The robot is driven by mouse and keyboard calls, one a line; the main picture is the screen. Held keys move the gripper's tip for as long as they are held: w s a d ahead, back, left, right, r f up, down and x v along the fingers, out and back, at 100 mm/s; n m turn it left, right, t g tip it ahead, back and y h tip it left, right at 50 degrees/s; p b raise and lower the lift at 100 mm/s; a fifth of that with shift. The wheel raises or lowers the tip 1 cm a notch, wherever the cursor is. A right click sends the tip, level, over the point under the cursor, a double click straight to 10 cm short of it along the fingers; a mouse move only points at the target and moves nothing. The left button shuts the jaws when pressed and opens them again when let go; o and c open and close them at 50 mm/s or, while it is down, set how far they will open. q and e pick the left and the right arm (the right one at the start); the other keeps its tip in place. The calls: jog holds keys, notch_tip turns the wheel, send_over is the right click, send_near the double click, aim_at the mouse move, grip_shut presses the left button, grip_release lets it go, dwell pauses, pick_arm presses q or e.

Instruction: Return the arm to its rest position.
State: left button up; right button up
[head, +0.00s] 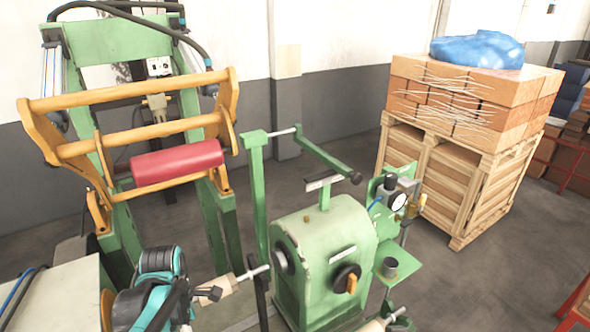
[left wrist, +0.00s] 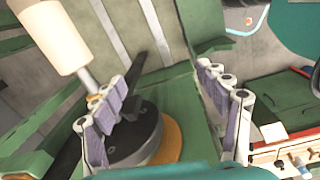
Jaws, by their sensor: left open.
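My left arm comes in at the bottom left of the head view, in teal and black. Its gripper (head: 207,293) is partly hidden there, beside a pale wooden cylinder on a metal shaft (head: 256,271) of the green machine. In the left wrist view, the two fingers of my left gripper (left wrist: 171,66) stand wide apart with nothing held between them. A pale wooden cylinder (left wrist: 52,36) and a black disc (left wrist: 136,135) with an orange rim lie beyond the left finger. Whether the gripper touches either cannot be told. My right gripper is not in view.
A green winding machine (head: 325,250) stands right of the arm. A green frame with yellow bars (head: 130,92) and a red roll (head: 178,163) stands behind it. A wooden pallet crate (head: 440,180) bears orange boxes (head: 460,100). Open floor (head: 480,290) lies at the right.

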pick_arm(q)
jog(key=s+d+f+m+t+b, duration=0.2)
jog(key=f+m+b, duration=0.3)
jog(key=m, duration=0.6)
jog(key=s+d+f+m+t+b, duration=0.2)
jog(key=d+f+m+t+b, duration=0.2)
jog(key=m+b, duration=0.5)
notch_tip(320, 180, down, 2)
jog(key=m, duration=0.2)
jog(key=shift+s+d+m+t, duration=0.2)
jog(key=shift+m+t, duration=0.1)
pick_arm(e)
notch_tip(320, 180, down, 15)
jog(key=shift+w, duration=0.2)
